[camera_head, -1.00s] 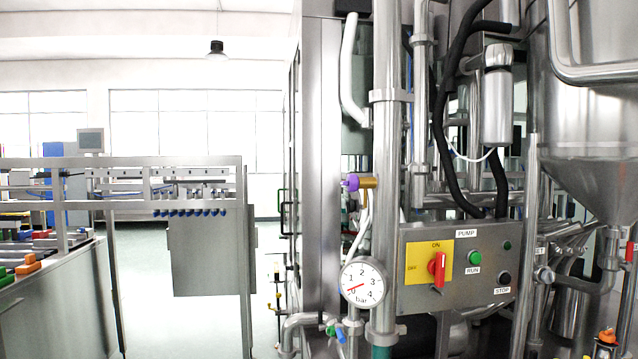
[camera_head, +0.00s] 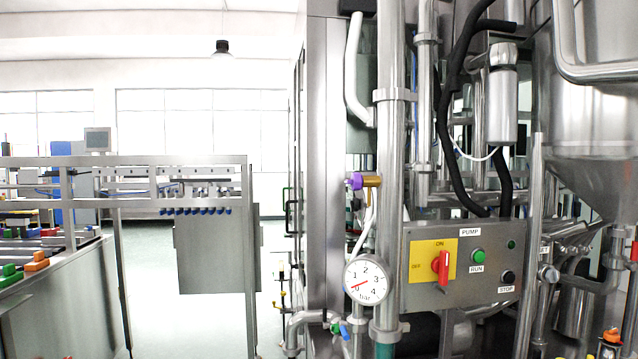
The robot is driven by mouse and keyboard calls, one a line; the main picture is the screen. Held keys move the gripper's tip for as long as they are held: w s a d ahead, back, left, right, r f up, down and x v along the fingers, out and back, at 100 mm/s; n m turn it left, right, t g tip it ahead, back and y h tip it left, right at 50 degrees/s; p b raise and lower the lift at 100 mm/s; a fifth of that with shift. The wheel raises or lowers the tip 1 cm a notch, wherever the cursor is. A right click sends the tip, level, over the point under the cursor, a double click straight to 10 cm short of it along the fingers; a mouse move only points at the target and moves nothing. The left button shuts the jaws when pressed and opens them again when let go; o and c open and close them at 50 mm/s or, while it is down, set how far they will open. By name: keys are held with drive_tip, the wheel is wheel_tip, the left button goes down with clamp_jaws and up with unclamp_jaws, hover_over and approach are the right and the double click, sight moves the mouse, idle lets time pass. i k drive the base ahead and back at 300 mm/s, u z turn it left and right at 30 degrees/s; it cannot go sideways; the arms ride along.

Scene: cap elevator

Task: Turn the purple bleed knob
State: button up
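The purple bleed knob (camera_head: 355,181) sits on the left end of a small brass valve (camera_head: 372,181), fixed to a vertical steel pipe (camera_head: 390,140) near the middle of the head view. A white hose (camera_head: 360,235) runs down below the valve. A round pressure gauge (camera_head: 366,280) marked in bar is lower on the same pipe, its red needle near the low end. My gripper is not in view, and nothing touches the knob.
A grey pump control box (camera_head: 440,285) with a red switch (camera_head: 443,268) stands right of the pipe. A steel hopper (camera_head: 600,150) is farther right. A railed conveyor line (camera_head: 60,290) is at left, with open floor (camera_head: 150,290) behind it.

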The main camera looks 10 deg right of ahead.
sight(356, 181)
drive_tip(key=z, duration=0.05)
drive_tip(key=k, duration=0.55)
drive_tip(key=z, duration=2.05)
drive_tip(key=k, duration=1.4)
drive_tip(key=u, duration=1.9)
drive_tip(key=i, duration=1.7)
